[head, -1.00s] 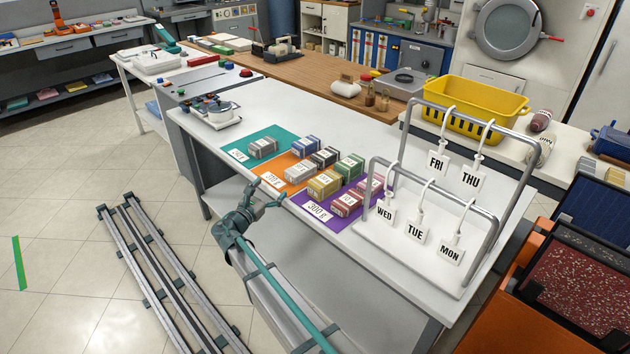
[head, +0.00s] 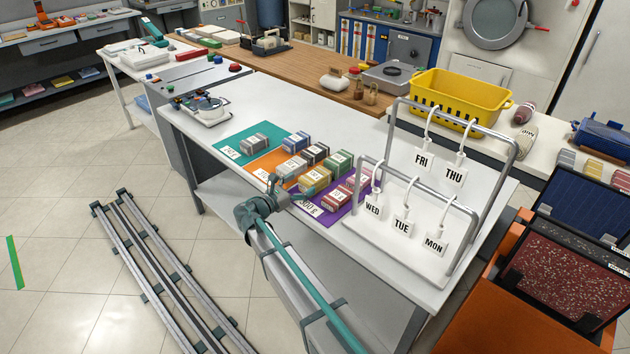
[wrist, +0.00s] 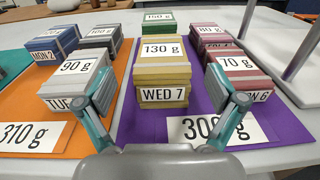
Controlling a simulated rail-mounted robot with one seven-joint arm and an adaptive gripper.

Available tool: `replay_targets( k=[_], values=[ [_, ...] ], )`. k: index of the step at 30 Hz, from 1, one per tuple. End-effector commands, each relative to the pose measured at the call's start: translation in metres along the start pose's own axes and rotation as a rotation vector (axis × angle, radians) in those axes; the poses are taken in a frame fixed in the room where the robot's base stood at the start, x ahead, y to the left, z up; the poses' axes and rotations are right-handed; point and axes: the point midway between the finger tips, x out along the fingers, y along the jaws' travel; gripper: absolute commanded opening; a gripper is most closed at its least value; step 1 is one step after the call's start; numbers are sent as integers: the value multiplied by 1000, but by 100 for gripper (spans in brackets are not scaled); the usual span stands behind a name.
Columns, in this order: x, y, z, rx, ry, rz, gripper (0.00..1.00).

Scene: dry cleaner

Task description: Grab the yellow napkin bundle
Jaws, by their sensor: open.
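The yellow napkin bundle (wrist: 162,72) is a banded block with a "130 g" label on top and "WED 7" on its front. In the wrist view it is centred ahead of my gripper, at the left part of the purple mat (wrist: 205,148). It also shows in the head view (head: 315,178). My gripper (wrist: 159,92) is open, one finger toward each side of the bundle, and holds nothing. In the head view my gripper (head: 293,190) is at the near edge of the mats. I cannot tell whether the fingers touch anything.
A grey bundle (wrist: 75,82) is close by the left finger and a red bundle (wrist: 240,75) by the right finger. A green bundle (wrist: 160,20) stands behind. The metal hanging rack (head: 432,200) is to the right. The white table is clear behind the mats.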

Motion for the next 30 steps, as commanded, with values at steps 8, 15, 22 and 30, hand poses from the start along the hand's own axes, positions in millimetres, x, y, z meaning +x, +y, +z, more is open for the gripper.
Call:
replay_targets(
  k=[8,15,22,30],
  values=[
    [38,-2,2,-1,0,-3,94],
    [44,-2,1,0,0,0,94],
    [44,-2,1,0,0,0,67],
    [44,-2,1,0,-1,-1,25]
  ],
)
